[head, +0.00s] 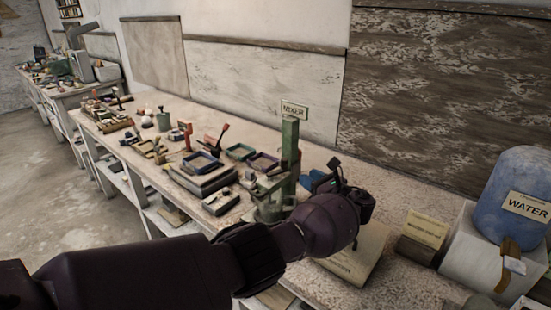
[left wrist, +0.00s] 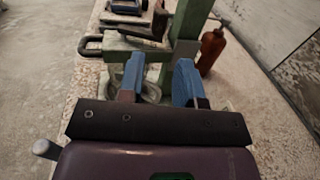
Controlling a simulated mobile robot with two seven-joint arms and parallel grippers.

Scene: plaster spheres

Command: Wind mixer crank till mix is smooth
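The green mixer (head: 290,160) stands upright on the workbench, under a small wall sign that seems to read MIXER. In the left wrist view its green column (left wrist: 190,18) rises just beyond my fingers. A dark bent bar (left wrist: 90,46) sticks out to the left there; I cannot tell whether it is the crank. A pale round vessel (left wrist: 151,92) shows partly between the fingers; the mix inside cannot be made out. My left gripper (head: 328,180) is just right of the mixer in the head view. Its blue fingers (left wrist: 160,80) are apart, with nothing held. My right gripper is not in view.
Shallow trays (head: 203,161) and small tools crowd the workbench to the left. A reddish bottle (left wrist: 212,48) stands beside the column. A blue water jug (head: 515,190) sits on a white block at right, near a labelled box (head: 425,230). A wall runs behind.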

